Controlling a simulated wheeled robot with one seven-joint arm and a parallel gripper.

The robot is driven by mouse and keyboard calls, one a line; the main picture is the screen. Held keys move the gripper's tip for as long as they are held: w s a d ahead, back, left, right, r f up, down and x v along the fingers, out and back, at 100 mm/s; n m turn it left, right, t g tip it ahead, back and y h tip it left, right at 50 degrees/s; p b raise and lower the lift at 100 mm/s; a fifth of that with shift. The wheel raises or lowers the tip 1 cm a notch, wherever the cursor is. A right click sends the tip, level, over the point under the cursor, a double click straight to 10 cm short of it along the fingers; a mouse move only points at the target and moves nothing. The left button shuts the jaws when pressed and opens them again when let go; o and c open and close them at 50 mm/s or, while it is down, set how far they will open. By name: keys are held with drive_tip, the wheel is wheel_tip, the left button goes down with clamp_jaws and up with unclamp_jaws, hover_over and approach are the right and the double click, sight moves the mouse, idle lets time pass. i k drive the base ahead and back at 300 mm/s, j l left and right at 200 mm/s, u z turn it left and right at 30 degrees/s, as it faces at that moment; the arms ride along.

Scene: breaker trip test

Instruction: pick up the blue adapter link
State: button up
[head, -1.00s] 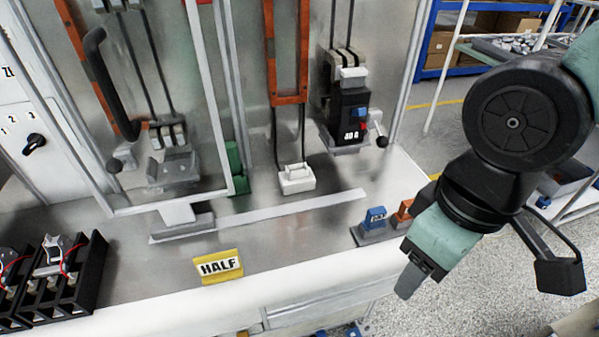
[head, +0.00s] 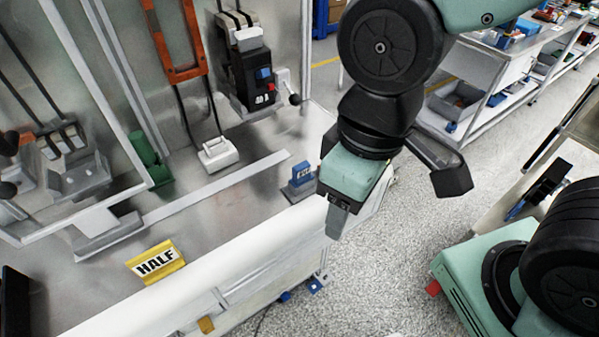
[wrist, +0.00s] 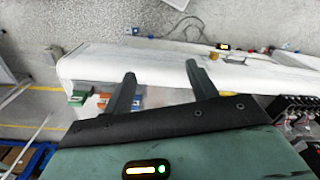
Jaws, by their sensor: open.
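The blue adapter link (head: 301,173) stands in a grey holder (head: 299,190) near the bench's front right corner in the head view. My gripper (head: 338,218) is just right of it, pointing down past the bench's front edge, apart from the link. In the wrist view my gripper (wrist: 160,72) is open with nothing between its fingers. A small blue piece, likely the link (wrist: 139,99), shows there just right of the left finger, partly hidden by the gripper body.
In the wrist view an orange piece (wrist: 103,99) and a green piece (wrist: 77,98) sit left of the blue one. The breaker (head: 255,75) rises behind the link. Open floor (head: 390,270) lies in front.

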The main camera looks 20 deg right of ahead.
sight(301, 174)
drive_tip(key=j+z, duration=1.15)
drive_tip(key=j, duration=0.05)
